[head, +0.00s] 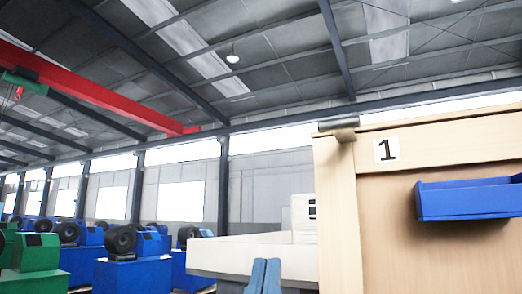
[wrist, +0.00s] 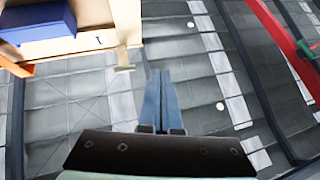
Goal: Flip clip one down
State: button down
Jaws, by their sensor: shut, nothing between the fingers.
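A wooden frame (head: 334,215) stands at the right in the head view, with a white label "1" (head: 387,150) near its upper left corner. A small grey-brown clip (head: 343,131) sits at that corner, left of the label, and sticks out past the edge. The clip also shows in the wrist view (wrist: 124,60), left of the fingertips. My gripper (head: 265,264) is shut and empty, with its blue fingers together, lower and left of the clip in the head view. In the wrist view my gripper (wrist: 161,75) appears apart from the clip.
A blue bin (head: 468,200) is mounted on the frame right of the label. A pale machine (head: 250,253) stands behind my fingers. Blue and green machines (head: 130,255) fill the left background, below a red overhead beam (head: 90,92). The space around my fingers looks open.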

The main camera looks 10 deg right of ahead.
aim_at(344, 133)
jog(key=d+r+m+g+h+p, duration=0.2)
jog(key=r+h+p, duration=0.1)
jog(key=r+p, duration=0.6)
jog(key=d+r+m+g+h+p, duration=0.1)
jog(key=d+r+g+h+p, duration=0.1)
jog(key=r+p, duration=0.7)
jog(key=shift+s+d+r+m+h, duration=0.25)
jog(key=shift+d+r+m+h, duration=0.15)
jog(key=shift+d+h, duration=0.25)
jog(key=p+x, duration=0.6)
jog(key=x, duration=0.4)
jog(key=shift+w+d+f, duration=0.1)
jog(key=shift+f, duration=0.95)
jog(key=shift+w+d+f, duration=0.1)
jog(key=shift+w+f, duration=0.05)
jog(key=shift+f, duration=0.85)
